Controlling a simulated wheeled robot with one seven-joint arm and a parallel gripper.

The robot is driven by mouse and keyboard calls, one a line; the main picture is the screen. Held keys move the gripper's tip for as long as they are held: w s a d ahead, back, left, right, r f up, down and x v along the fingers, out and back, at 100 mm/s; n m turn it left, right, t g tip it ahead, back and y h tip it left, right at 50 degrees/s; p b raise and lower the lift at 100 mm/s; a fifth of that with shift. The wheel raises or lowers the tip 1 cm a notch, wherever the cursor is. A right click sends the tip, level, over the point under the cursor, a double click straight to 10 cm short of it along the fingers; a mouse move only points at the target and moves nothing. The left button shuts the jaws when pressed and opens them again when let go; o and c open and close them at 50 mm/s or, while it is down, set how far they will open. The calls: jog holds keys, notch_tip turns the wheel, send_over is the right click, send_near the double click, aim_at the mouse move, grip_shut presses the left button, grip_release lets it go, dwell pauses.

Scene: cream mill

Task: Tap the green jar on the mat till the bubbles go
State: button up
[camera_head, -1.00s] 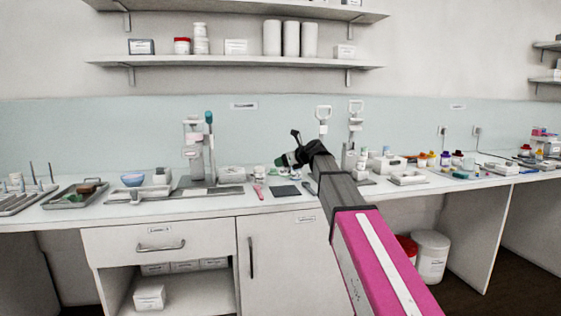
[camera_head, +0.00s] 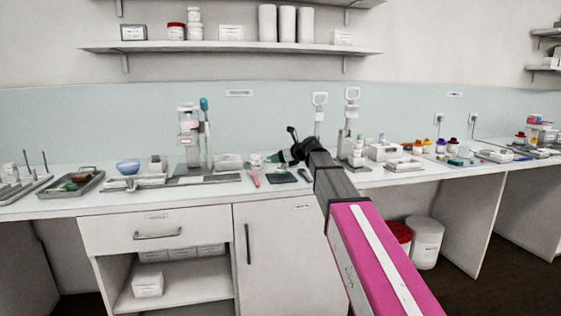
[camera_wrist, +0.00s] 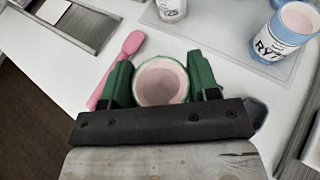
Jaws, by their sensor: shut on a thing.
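The green jar (camera_wrist: 162,84) is between the two green fingers of my gripper (camera_wrist: 160,88) in the wrist view. I see it from above: a green rim and pale pink cream inside. Its base is hidden, and I cannot make out bubbles. In the head view my gripper (camera_head: 280,158) is low over the bench, just behind and above the dark mat (camera_head: 284,177). The jar is too small there to make out clearly. I cannot tell whether it touches the mat.
A pink spatula (camera_wrist: 122,66) lies left of the jar, and a dark one (camera_head: 303,174) lies right of the mat. A blue jar (camera_wrist: 284,34) and a white jar (camera_wrist: 172,9) stand beyond. A balance-like stand (camera_head: 190,140) is to the left.

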jog(key=shift+f, duration=0.1)
notch_tip(320, 180, down, 3)
jog(key=shift+r, duration=1.65)
jog(key=shift+c, duration=0.3)
jog(key=shift+f, duration=0.15)
notch_tip(320, 180, down, 2)
jog(key=shift+f, duration=0.25)
jog(key=shift+c, duration=0.5)
jog(key=o, duration=1.2)
jog(key=shift+r, duration=0.1)
